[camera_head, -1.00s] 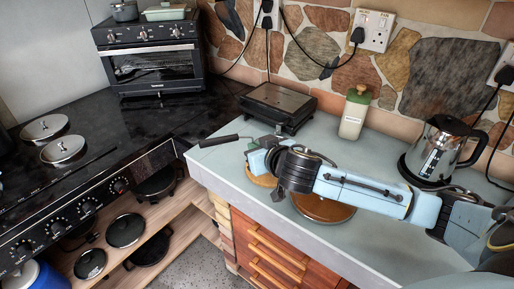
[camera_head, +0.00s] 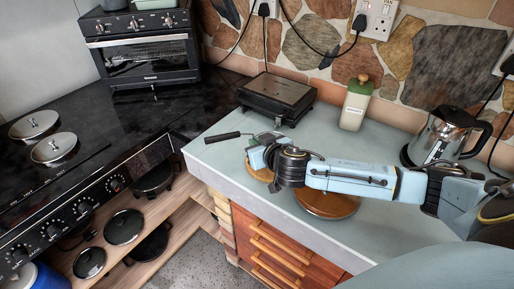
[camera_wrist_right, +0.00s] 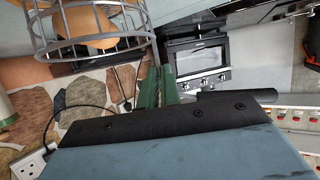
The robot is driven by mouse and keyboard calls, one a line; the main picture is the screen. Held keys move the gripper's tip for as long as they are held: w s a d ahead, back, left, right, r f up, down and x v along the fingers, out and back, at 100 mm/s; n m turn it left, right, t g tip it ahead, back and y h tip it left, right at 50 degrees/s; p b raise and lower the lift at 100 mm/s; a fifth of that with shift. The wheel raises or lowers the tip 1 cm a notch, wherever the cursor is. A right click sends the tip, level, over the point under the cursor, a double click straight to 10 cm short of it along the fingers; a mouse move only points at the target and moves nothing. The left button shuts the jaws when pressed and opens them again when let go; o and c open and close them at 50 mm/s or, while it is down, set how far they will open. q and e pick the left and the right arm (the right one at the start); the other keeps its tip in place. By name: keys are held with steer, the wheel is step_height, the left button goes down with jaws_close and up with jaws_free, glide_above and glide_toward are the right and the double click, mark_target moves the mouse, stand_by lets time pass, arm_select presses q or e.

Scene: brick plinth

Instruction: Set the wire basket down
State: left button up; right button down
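The grey wire basket (camera_wrist_right: 95,42) is large at the upper left of the right wrist view, with brown rounded things (camera_wrist_right: 90,22) inside; part of it is cut off by the frame edge. In the head view I cannot make the basket out clearly; my right arm covers part of the counter. My right gripper (camera_head: 263,142) is over the counter. Its two green fingers (camera_wrist_right: 161,85) are close together with a narrow gap, beside the basket's rim. I cannot tell whether they hold a wire of it. My left gripper is out of view.
The pale counter (camera_head: 395,245) carries a black grill (camera_head: 277,97), a cream bottle (camera_head: 355,105), a kettle (camera_head: 440,135) and a round brown board (camera_head: 327,204). A black handle (camera_head: 222,137) lies near its left edge. The black stove (camera_head: 90,165) is at left.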

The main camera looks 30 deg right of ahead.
steer(key=shift+f, duration=0.8)
steer(key=c, duration=2.1)
jaws_free()
steer(key=shift+f, duration=0.15)
steer(key=o, duration=0.5)
steer(key=v, duration=1.2)
steer(key=shift+r, duration=0.25)
